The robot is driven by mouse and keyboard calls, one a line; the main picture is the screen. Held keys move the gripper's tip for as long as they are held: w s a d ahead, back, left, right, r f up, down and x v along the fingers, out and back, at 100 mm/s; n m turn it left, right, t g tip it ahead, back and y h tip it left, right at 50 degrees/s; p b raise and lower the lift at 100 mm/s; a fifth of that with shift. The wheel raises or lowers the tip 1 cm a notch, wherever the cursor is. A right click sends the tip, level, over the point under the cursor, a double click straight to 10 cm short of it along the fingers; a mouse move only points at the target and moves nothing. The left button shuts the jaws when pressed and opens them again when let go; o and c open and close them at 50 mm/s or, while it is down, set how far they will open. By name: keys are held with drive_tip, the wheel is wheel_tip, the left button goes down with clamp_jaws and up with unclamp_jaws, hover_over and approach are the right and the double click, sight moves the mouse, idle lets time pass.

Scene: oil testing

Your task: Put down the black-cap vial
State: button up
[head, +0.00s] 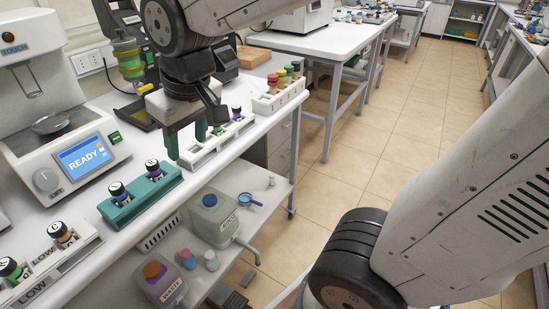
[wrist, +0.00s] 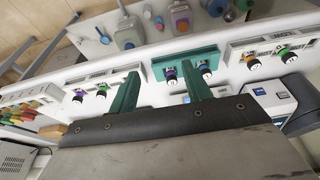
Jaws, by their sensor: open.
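My gripper (head: 187,142) is open, its two green fingers apart with nothing between them, at the near left end of a white rack (head: 207,152). In the wrist view the fingers (wrist: 160,68) also show apart and empty. That rack holds a purple-banded vial (head: 236,114) and a green one (wrist: 101,89), partly hidden by my gripper in the head view. Several vials have dark caps with pale tops; I cannot tell which is the black-cap vial. A teal rack (head: 139,208) holds a blue-banded vial (head: 117,191) and a purple-banded vial (head: 153,169), both upright.
A white LOW rack (head: 78,257) with an orange vial (head: 63,236) and a green vial (head: 12,269) is at the lower left. A tester with a READY screen (head: 84,158) stands behind. A rack of coloured-cap vials (head: 278,100) is beyond. Waste bottles (head: 160,284) sit below.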

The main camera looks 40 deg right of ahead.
drive_tip(key=s+d+m+g, duration=0.1)
drive_tip(key=s+d, duration=0.3)
drive_tip(key=s, duration=0.3)
drive_tip(key=s+d+f+m, duration=0.1)
drive_tip(key=s+d+m, duration=0.1)
drive_tip(key=s+d, duration=0.3)
drive_tip(key=s, duration=0.2)
drive_tip(key=shift+s+g+h, duration=0.3)
drive_tip(key=shift+g+h, duration=0.1)
